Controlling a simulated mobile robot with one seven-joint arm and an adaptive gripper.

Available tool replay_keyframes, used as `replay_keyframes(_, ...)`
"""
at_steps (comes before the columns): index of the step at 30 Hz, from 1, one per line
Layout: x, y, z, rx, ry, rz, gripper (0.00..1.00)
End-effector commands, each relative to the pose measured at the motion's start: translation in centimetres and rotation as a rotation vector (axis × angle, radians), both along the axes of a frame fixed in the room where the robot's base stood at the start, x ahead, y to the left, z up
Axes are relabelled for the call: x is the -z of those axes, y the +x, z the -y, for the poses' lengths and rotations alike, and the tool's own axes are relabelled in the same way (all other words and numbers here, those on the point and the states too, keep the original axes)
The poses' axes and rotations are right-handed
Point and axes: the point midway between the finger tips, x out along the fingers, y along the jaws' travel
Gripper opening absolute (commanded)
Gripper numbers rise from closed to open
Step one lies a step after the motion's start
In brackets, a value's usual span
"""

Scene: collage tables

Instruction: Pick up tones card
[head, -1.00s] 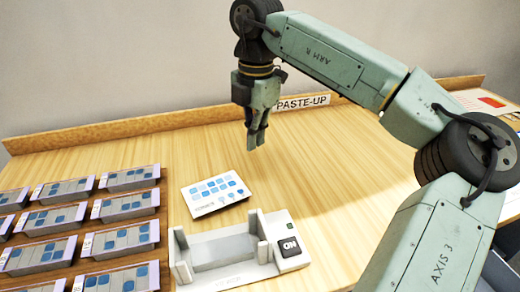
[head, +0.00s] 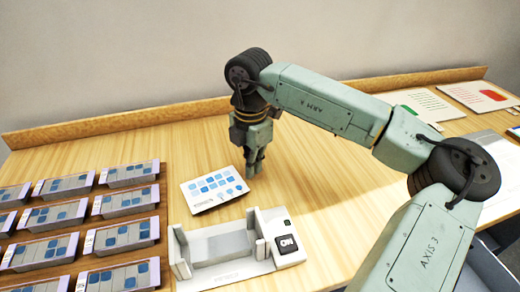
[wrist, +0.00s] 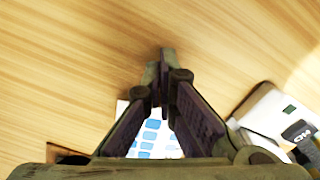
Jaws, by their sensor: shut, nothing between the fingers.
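The tones card (head: 213,190) is a white card with rows of blue squares and small blue shapes. It lies on the wooden table, just behind the white cradle device. My gripper (head: 251,174) is shut and empty, pointing down at the card's right upper edge in the head view. In the wrist view my gripper's fingertips (wrist: 164,55) meet over bare wood, and part of the card (wrist: 152,140) shows between and behind the fingers. The gap between fingertips and table is hard to judge.
A white cradle device (head: 222,262) with a dark ON switch (head: 287,243) stands in front of the card. Several trays of blue-marked cards (head: 125,206) fill the left. Sheets with green and red marks (head: 425,106) lie at the back right. Wood behind the card is clear.

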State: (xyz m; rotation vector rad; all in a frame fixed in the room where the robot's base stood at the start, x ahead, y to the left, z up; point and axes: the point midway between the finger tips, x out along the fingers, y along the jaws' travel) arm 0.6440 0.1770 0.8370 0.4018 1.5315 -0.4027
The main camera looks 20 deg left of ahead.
Motion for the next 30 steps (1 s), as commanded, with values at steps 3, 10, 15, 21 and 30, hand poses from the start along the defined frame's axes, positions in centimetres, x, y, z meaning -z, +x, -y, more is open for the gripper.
replay_keyframes(3, -0.1, -0.7, -0.4, -0.001, 0.000, -0.001, 0.00)
replay_keyframes(10, 0.0, -0.9, -0.5, 0.001, 0.000, -0.001, 0.00)
replay_keyframes(15, 0.1, -0.9, -0.5, 0.000, 0.000, 0.000, 0.00)
replay_keyframes(21, 0.4, -2.4, -1.4, -0.002, -0.001, 0.003, 0.00)
replay_keyframes(30, 0.0, -2.8, -1.6, 0.000, 0.000, -0.001, 0.00)
